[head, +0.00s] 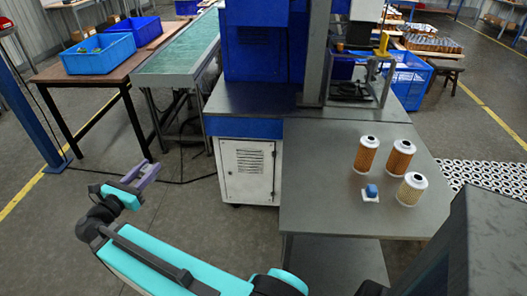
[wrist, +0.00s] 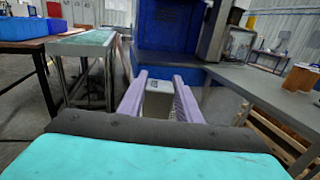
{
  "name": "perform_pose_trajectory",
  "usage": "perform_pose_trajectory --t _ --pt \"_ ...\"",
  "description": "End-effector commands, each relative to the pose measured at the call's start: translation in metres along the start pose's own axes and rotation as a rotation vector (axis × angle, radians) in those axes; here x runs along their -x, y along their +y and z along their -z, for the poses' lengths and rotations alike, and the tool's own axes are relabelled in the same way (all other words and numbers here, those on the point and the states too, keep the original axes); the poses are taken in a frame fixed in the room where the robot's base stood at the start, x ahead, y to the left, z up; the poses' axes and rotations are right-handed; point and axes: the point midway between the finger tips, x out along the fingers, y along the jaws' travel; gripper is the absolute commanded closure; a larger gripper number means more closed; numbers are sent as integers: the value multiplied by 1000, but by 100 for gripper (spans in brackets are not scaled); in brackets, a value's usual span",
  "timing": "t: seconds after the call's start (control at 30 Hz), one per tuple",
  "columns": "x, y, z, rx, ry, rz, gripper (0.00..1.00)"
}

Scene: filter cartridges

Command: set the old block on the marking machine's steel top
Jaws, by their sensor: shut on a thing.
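My gripper (head: 143,177) has purple jaws and hangs over the floor, left of the white-fronted machine cabinet (head: 249,172) and apart from it. In the wrist view its two jaws (wrist: 159,95) stand a little apart, shut on the old block. The marking machine (head: 257,45) is blue. Its grey steel top (head: 250,99) is bare in front of the blue housing, right of my gripper. This top also shows in the wrist view (wrist: 232,72).
A green conveyor (head: 180,55) and a brown table (head: 65,72) with blue bins stand at the back left.

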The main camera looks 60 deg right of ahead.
Motion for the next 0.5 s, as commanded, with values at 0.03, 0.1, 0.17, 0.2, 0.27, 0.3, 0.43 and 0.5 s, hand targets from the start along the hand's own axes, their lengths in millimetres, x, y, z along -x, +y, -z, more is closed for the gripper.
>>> perform_pose_trajectory --t 0.03,0.1,0.17,0.2,0.27,0.3,0.43,0.5 --pt "-14 -10 0 0 -2 37 100" --pt "-31 -22 0 0 -2 83 100" --pt "-45 -34 -1 0 -3 122 100" --pt "-54 -42 -1 0 -3 149 100" --pt "-68 -54 -1 1 -4 189 100" --pt "-76 -63 -1 1 -4 215 100" --pt "-103 -91 -1 2 -4 301 100" --pt "-117 -107 -1 2 -4 347 100"
